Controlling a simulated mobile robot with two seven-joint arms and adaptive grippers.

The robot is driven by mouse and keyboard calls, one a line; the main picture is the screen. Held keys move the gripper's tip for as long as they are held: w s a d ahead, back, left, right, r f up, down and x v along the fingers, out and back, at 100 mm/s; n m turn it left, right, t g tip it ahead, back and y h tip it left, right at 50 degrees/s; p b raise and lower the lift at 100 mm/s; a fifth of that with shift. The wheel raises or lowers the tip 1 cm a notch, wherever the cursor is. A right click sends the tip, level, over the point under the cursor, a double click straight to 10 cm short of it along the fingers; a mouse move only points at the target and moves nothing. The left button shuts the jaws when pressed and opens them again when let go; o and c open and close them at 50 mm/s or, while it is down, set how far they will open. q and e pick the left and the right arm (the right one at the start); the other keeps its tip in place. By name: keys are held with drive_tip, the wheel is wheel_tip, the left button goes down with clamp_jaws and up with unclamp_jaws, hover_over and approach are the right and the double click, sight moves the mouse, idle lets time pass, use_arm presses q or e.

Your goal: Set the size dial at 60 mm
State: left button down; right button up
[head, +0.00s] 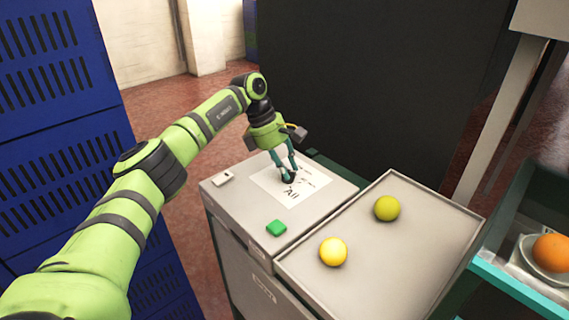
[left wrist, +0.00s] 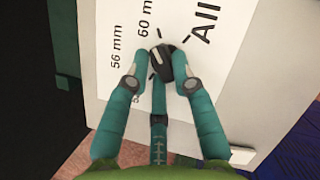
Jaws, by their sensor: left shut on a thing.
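The size dial is a small black knob (left wrist: 161,61) with a pale mark, on a white label plate (left wrist: 120,25). The label reads "56 mm", "60 mm" and "All" in the left wrist view; another marking is partly hidden by a finger. I cannot tell exactly which tick the pale mark meets. My left gripper (left wrist: 160,72) is shut on the dial, with a teal finger on either side of it. In the head view my left gripper (head: 288,178) reaches down onto the label (head: 268,184) on the grey cabinet top. My right gripper is not in view.
A green button (head: 276,228) and a small white switch (head: 223,178) sit on the cabinet top. A grey tray (head: 400,240) to the right holds a yellow fruit (head: 333,251) and a greenish one (head: 387,208). An orange (head: 551,252) lies in a teal-edged bin at far right. Blue crates (head: 60,130) stand left.

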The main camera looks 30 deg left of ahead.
use_arm(q)
drive_tip(key=shift+d+m, duration=0.1)
drive_tip(key=shift+m, duration=0.4)
drive_tip(key=shift+g, duration=0.3)
drive_tip(key=c, duration=1)
unclamp_jaws()
drive_tip(key=shift+c, duration=0.2)
drive_tip(key=shift+w, duration=0.1)
drive_tip(key=v, duration=1.2)
